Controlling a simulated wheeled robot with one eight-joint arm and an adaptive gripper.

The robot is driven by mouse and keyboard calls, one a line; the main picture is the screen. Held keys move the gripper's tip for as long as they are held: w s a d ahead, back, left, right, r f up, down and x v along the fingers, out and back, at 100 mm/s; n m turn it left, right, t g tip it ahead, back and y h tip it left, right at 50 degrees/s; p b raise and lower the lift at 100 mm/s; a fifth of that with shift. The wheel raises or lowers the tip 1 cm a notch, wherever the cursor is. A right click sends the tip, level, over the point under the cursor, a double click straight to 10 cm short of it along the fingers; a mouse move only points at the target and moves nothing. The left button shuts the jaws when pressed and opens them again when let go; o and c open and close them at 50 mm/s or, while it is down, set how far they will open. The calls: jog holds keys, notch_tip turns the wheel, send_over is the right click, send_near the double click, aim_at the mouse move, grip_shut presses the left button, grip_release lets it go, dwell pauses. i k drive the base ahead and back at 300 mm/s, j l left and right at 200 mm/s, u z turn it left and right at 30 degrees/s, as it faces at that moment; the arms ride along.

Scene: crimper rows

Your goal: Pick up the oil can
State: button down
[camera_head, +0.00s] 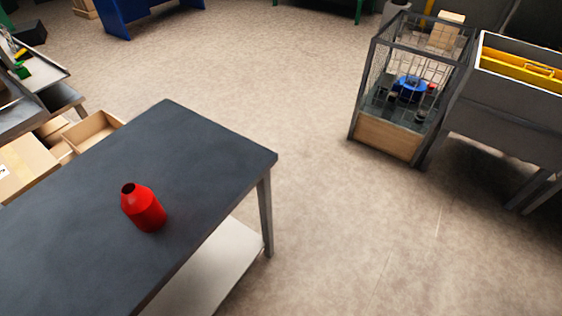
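The red can (146,211), which fits the oil can, stands upright on the dark grey table (200,150) at the lower left. It has a wide round body, a sloping shoulder and a short neck with a dark opening at the top. Nothing touches it, and no spout shows. My gripper is not in view, so its place relative to the can cannot be told.
The tabletop around the can is bare. A pale lower shelf (215,272) juts below the table. Open cardboard boxes (92,130) lie beyond its left side. A wire cage cart (385,138) and a grey bin (510,110) stand at right. The floor between is clear.

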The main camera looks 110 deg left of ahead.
aim_at(139, 203)
jog(key=u, duration=4.75)
jog(key=k+u, duration=0.2)
jog(key=u, duration=0.2)
jog(key=k+u, duration=0.5)
jog(key=u, duration=0.25)
